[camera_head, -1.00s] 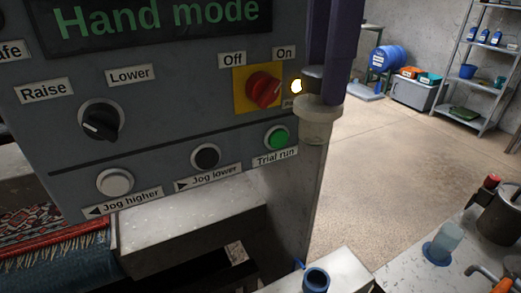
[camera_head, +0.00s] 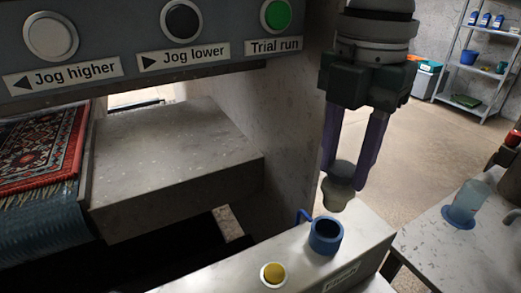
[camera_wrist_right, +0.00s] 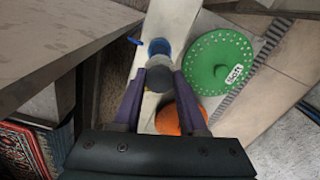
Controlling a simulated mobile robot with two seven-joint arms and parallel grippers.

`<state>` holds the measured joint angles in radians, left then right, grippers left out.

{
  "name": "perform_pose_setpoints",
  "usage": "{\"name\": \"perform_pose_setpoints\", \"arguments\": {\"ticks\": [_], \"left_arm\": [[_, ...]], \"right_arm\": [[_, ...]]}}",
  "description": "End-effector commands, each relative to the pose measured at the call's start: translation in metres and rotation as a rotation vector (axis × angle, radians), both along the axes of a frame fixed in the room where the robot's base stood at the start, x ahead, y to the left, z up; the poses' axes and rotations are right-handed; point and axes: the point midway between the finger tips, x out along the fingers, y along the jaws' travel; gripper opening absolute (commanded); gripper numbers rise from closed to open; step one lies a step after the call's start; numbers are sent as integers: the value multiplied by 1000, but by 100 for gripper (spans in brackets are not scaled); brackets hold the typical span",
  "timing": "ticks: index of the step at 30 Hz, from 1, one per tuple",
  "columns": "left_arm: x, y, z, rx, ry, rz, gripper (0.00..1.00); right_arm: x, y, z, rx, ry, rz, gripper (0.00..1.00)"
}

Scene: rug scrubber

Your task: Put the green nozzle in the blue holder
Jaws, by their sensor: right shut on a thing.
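My right gripper (camera_head: 350,180) points down in the head view, its purple fingers shut on a dull grey-olive piece, taken as the green nozzle (camera_head: 339,190). The nozzle also shows between the fingers in the right wrist view (camera_wrist_right: 159,78), where it looks grey. The blue holder (camera_head: 326,235) is an open round cup on the pale machine ledge. In the head view the nozzle is just above the holder and slightly to its right in the picture, apart from it. The holder (camera_wrist_right: 160,47) is just beyond the nozzle in the wrist view. My left gripper is not in view.
A yellow button (camera_head: 273,274) sits on the ledge beside the holder. The control panel (camera_head: 130,50) hangs at upper left. A perforated green disc (camera_wrist_right: 218,62) and an orange item (camera_wrist_right: 182,114) lie below. A side table (camera_head: 445,250) stands at right.

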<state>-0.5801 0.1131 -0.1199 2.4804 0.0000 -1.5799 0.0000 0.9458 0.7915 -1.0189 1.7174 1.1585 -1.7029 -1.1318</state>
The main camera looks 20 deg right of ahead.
Motion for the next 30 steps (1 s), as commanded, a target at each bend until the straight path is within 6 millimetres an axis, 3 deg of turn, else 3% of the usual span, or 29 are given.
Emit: {"name": "perform_pose_setpoints", "arguments": {"ticks": [3,8,15,28,29,30], "left_arm": [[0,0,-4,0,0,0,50],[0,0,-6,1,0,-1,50],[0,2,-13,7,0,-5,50],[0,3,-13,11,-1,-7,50],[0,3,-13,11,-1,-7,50],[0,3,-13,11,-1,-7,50]], "right_arm": [[0,0,-22,0,1,0,0],[0,0,-35,1,1,0,0],[0,0,-70,-1,2,0,0],[0,0,-76,0,0,0,0],[0,0,-76,0,0,0,43],[0,0,-76,0,0,0,48]]}}
